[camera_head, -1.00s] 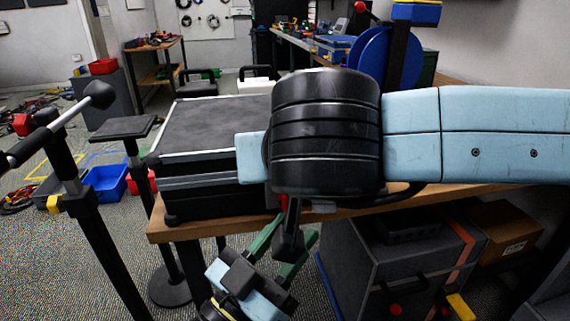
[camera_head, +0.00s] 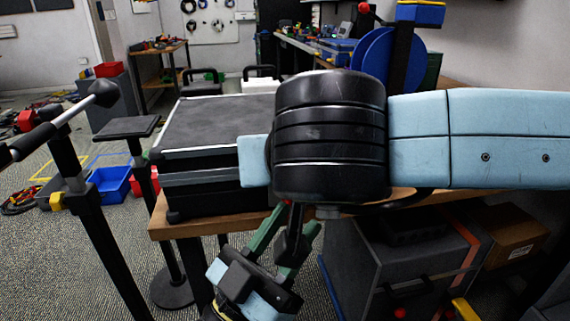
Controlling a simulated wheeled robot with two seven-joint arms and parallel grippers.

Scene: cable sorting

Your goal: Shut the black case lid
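The black case (camera_head: 205,203) stands on the wooden table, with silver edging along its front. Its grey-black lid (camera_head: 212,122) lies roughly flat over it; a dark band shows between the silver edges, and I cannot tell if the lid is fully down. My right arm crosses from the right, its big black joint covering the case's right part; the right gripper is not visible. A gripper with green fingers (camera_head: 281,243), which looks like my left, is low in front of the table edge. Its fingers are apart, with a black part between them, and the joint hides their upper ends.
The wooden table edge (camera_head: 160,229) runs below the case. A black stand (camera_head: 125,127) and a pole with a handle are at left. A blue bin (camera_head: 110,184) sits on the floor. A grey cabinet (camera_head: 355,265) and a cardboard box (camera_head: 515,240) are under the table.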

